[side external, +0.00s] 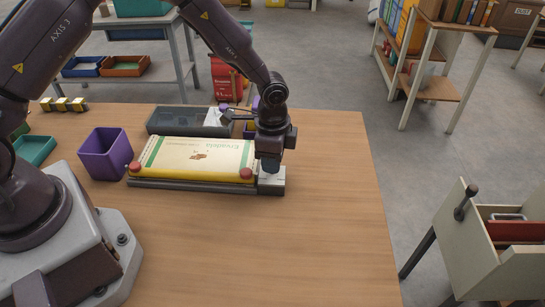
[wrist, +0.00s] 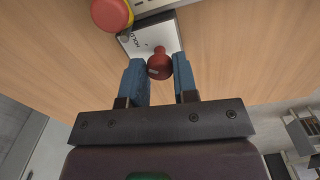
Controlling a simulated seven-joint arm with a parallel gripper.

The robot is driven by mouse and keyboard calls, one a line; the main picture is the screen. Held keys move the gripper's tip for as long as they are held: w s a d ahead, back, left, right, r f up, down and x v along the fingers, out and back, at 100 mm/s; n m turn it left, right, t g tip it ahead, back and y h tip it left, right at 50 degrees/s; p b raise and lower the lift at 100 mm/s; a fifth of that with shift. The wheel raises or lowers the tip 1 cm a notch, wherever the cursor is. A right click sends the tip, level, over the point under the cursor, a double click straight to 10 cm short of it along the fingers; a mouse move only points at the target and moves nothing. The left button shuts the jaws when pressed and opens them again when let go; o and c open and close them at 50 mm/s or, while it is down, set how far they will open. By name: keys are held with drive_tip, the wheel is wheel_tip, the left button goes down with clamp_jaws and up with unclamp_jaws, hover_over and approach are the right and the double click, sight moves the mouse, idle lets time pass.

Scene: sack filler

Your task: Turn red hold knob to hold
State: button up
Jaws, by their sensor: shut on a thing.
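The red hold knob (wrist: 159,65) shows in the wrist view between my blue fingertips, on a white plate (wrist: 149,38) with lettering that looks like HOLD at its left edge. My gripper (wrist: 161,74) is shut on this knob. In the side view my gripper (side external: 270,167) points down onto the white block (side external: 272,182) at the right end of the sack filler (side external: 190,186). The knob is hidden there behind the fingers. Which way the knob is turned is hard to tell.
A yellow and white sack (side external: 198,158) lies on the filler, with red balls (side external: 135,166) (side external: 246,174) at its front corners. A purple bin (side external: 105,155) and a grey tray (side external: 178,121) stand close by. The front of the table (side external: 260,250) is clear.

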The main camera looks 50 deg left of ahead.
drive_tip(key=shift+m, duration=0.4)
drive_tip(key=o, duration=0.9)
wheel_tip(320, 180, up, 13)
idle(0.5)
